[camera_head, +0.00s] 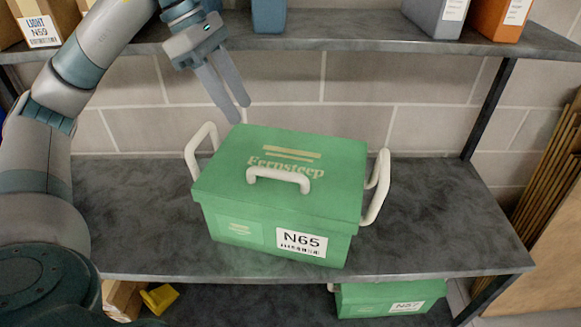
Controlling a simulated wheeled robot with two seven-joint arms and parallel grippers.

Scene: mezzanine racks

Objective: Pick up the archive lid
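The archive lid (222,170) is the green top of a green box (225,222) labelled N65 on the middle shelf. A pale bar handle (279,177) stands up from the lid near its front. The lid sits flat on the box. My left gripper (239,111) is above the lid's back left corner, its fingers pointing down and to the right. A gap shows between the fingers and they hold nothing. They are apart from the handle. My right gripper is not in view.
Pale side handles (378,188) stand at both ends of the box. The upper shelf (340,27) carries several bins above and behind it. The middle shelf (450,215) is bare to the right. Another green box (370,296) is below. Brown boards (548,170) lean at right.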

